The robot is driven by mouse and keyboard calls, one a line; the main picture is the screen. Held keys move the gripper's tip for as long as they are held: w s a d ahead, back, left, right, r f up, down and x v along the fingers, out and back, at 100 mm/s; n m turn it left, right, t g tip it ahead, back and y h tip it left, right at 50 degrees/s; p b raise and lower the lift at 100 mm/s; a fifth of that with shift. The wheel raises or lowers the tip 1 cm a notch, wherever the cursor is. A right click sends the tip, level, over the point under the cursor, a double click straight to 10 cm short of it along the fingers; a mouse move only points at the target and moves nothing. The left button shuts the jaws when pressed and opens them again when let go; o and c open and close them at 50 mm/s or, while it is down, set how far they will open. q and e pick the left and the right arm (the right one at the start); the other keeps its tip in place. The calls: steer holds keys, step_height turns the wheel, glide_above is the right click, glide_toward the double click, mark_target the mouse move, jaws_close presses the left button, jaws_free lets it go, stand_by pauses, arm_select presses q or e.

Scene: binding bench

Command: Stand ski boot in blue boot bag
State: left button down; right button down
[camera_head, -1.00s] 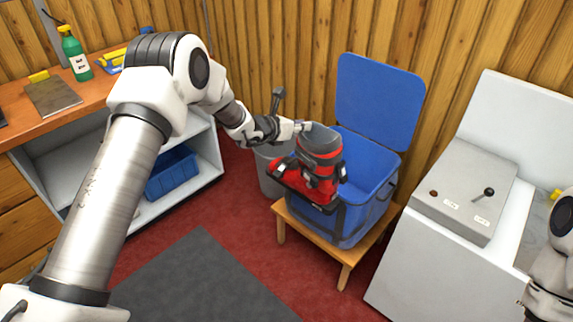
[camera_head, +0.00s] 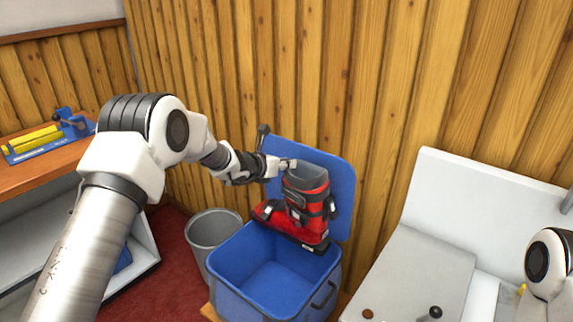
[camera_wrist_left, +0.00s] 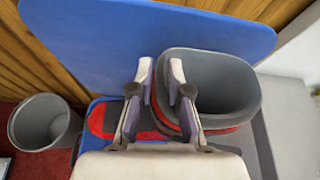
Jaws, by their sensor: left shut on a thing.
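The red and grey ski boot (camera_head: 309,212) is upright, toe to the left, over the back part of the blue boot bag (camera_head: 268,262). The bag is open, and its blue lid (camera_head: 342,180) stands up behind the boot. My left gripper (camera_head: 288,163) is shut on the boot's upper cuff. In the left wrist view the gripper (camera_wrist_left: 176,88) has its fingers at the rim of the boot's grey cuff (camera_wrist_left: 222,88). The bag's visible inside is empty. My right gripper is out of view; only part of that arm shows at the right edge.
A grey bin (camera_head: 214,235) stands left of the bag. The bag is on a wooden stool (camera_head: 209,311). A white machine with a grey panel (camera_head: 420,275) is to the right. The wood-plank wall is close behind the lid.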

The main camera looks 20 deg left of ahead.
mark_target(287, 221)
arm_select(q)
steer(key=shift+w+d+r, duration=0.1)
steer(key=shift+w, duration=0.2)
steer(key=shift+s+f+b, duration=0.25)
steer(key=shift+f+b, duration=0.25)
steer(key=shift+f, duration=0.2)
step_height(287, 221, down, 21)
steer(key=b, duration=0.8)
steer(key=shift+w+f, duration=0.1)
steer(key=shift+f, duration=0.1)
step_height(287, 221, down, 11)
steer(key=b, duration=1)
steer(key=shift+r, duration=0.15)
